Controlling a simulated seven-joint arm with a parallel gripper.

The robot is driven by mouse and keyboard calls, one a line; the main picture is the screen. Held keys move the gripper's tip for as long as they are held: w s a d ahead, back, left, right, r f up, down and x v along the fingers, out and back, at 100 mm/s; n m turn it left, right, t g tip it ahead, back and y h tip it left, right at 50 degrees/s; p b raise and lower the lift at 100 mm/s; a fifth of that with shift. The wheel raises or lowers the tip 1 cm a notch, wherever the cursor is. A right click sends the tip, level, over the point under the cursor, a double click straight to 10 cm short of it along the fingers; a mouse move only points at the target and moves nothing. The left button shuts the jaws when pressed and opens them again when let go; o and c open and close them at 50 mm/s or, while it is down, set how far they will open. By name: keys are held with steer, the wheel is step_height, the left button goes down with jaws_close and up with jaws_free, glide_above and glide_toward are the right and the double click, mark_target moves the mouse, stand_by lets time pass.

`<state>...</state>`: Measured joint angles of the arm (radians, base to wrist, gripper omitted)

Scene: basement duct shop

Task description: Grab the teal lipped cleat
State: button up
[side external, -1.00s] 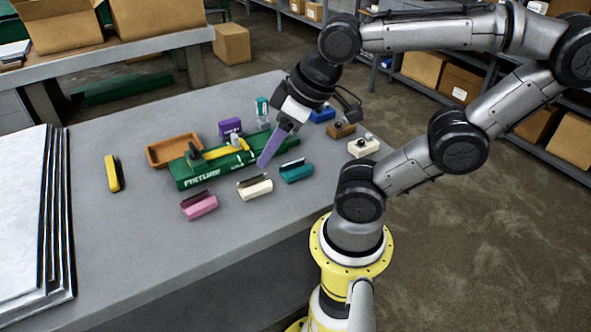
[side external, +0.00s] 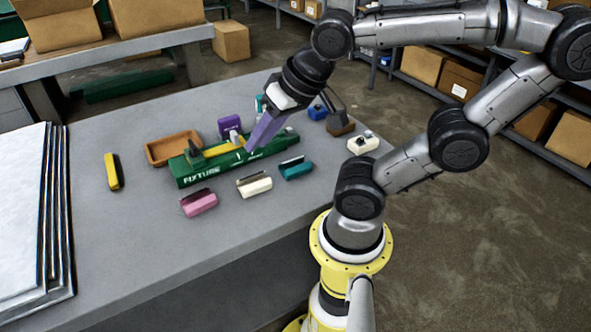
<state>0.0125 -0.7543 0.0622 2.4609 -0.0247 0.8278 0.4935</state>
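The teal lipped cleat (side external: 296,170) lies on the grey table, right of the cream cleat and in front of the green fixture's right part. It has a dark lip along its top. My gripper (side external: 249,148) has purple fingers and points down over the green fixture (side external: 200,176), up and to the left of the teal cleat and apart from it. The fingers overlap in this view, so their opening does not show. Nothing is visible between them.
A cream cleat (side external: 254,185) and a pink cleat (side external: 199,203) lie left of the teal one. A brown tray (side external: 158,156), a purple block (side external: 229,124) and a yellow piece (side external: 112,172) are farther left or back. The front table area is clear.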

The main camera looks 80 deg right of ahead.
steer(key=w+d+f+m+h, duration=0.1)
steer(key=w+d+m, duration=0.15)
steer(key=m, duration=0.35)
steer(key=m+g+h, duration=0.3)
steer(key=m, duration=1.1)
glide_above(296, 169)
steer(key=f, duration=1.5)
steer(key=shift+w+d+f, duration=0.1)
steer(key=shift+w+d, duration=0.1)
steer(key=shift+w, duration=0.1)
steer(key=x, duration=0.3)
steer(key=shift+s+d+f, duration=0.15)
steer(key=shift+s+f, duration=0.05)
steer(key=shift+f, duration=0.15)
steer(key=shift+x, duration=0.9)
steer(key=shift+c, duration=0.3)
jaws_close()
